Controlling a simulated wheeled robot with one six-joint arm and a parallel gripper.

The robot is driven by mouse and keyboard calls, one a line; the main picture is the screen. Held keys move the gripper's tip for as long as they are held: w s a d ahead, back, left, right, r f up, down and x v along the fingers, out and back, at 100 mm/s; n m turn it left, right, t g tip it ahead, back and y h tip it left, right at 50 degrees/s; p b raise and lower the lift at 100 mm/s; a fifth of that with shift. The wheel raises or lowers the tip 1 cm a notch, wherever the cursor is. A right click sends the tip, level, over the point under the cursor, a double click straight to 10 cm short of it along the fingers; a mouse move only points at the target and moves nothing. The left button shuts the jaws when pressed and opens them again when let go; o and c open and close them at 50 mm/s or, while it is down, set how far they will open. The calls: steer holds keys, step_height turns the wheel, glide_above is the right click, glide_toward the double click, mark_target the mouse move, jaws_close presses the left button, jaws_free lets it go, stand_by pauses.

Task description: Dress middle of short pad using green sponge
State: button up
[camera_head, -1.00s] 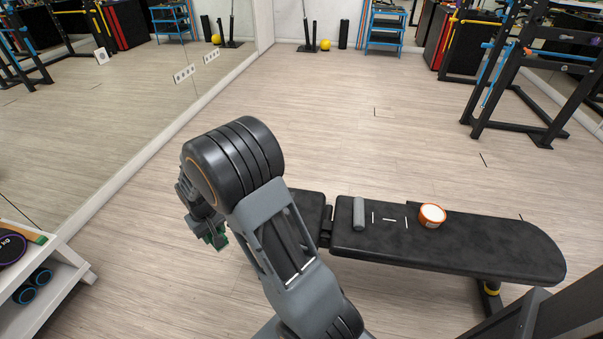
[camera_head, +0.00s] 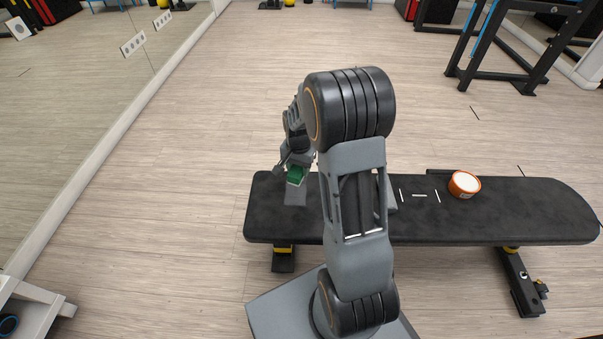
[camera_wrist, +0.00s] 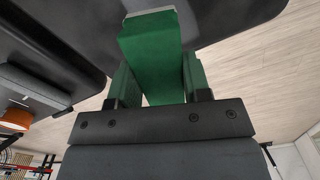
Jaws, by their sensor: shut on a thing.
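My gripper (camera_head: 290,165) is shut on the green sponge (camera_head: 297,174), over the left, short pad (camera_head: 264,208) of the black bench. The sponge also shows in the wrist view (camera_wrist: 150,55), between the two fingers, with a pale strip at its far end. The short pad fills the top of that view (camera_wrist: 220,18). A grey patch (camera_head: 295,195) shows just below the sponge in the head view; I cannot tell what it is. Whether the sponge touches the pad is unclear. My arm hides the pad's right part in the head view.
The long pad (camera_head: 500,215) carries an orange tub (camera_head: 464,184), white marks (camera_head: 419,195) and a grey roller (camera_head: 390,195) partly behind my arm. A white shelf (camera_head: 40,305) stands lower left, a mirror wall (camera_head: 70,110) at left.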

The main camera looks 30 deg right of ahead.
steer(key=shift+s+d+f+m, duration=0.1)
steer(key=shift+d+m, duration=0.3)
steer(key=shift+d, duration=0.05)
steer(key=shift+p, duration=0.3)
steer(key=shift+f+b, duration=1.6)
steer(key=shift+f, duration=0.85)
steer(key=shift+o, duration=1.4)
steer(key=c, duration=0.4)
steer(key=shift+o, duration=0.2)
